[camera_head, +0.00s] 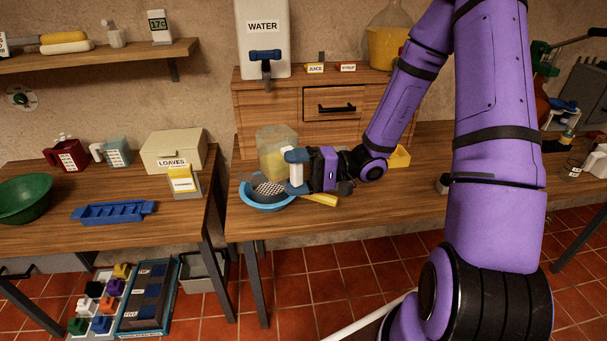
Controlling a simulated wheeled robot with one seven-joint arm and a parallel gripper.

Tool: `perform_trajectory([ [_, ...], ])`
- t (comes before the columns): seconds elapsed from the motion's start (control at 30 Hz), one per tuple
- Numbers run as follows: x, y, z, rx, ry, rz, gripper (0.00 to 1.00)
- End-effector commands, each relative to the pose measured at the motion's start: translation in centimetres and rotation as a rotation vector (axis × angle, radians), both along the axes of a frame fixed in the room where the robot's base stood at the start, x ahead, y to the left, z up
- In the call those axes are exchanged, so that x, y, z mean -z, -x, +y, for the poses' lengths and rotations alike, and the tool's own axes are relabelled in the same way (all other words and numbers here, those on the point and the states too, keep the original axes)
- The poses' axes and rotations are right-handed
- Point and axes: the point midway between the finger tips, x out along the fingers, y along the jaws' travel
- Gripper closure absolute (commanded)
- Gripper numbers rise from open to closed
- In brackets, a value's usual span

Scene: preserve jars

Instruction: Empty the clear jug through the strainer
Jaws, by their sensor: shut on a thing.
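The clear jug (275,139) is in the head view, above the left end of the middle table, with yellowish contents low in it. My gripper (297,169) is shut on the jug's white handle at its right side. The jug looks close to upright, and I cannot tell a slight tilt. The strainer (268,189), a grey mesh with a yellow handle (321,199), lies over a blue bowl (262,206) just below the jug. The gripper hides part of the strainer and the jug's lower right. No stream shows.
A wooden drawer cabinet (283,114) with a water dispenser (263,40) stands behind. A yellow tray (399,157) sits to the right, behind my arm. A gap separates the left table (120,224), holding a green bowl (25,201) and a blue tray (112,212). The middle table's front right is clear.

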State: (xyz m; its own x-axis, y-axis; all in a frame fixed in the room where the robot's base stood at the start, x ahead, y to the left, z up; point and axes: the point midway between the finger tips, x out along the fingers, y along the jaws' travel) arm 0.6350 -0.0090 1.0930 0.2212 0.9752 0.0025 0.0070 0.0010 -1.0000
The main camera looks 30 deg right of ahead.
Motion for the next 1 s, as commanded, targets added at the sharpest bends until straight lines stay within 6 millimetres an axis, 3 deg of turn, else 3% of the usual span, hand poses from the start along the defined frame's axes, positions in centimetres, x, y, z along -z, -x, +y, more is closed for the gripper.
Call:
perform_trajectory([
  [0.37, 0.2, 0.1, 0.0, -0.001, 0.000, 0.007, 0.41],
  [0.77, 2.7, 0.6, -0.1, -0.001, 0.012, 0.132, 0.41],
  [1.0, 2.2, 0.7, -0.1, -0.001, 0.017, 0.160, 0.41],
])
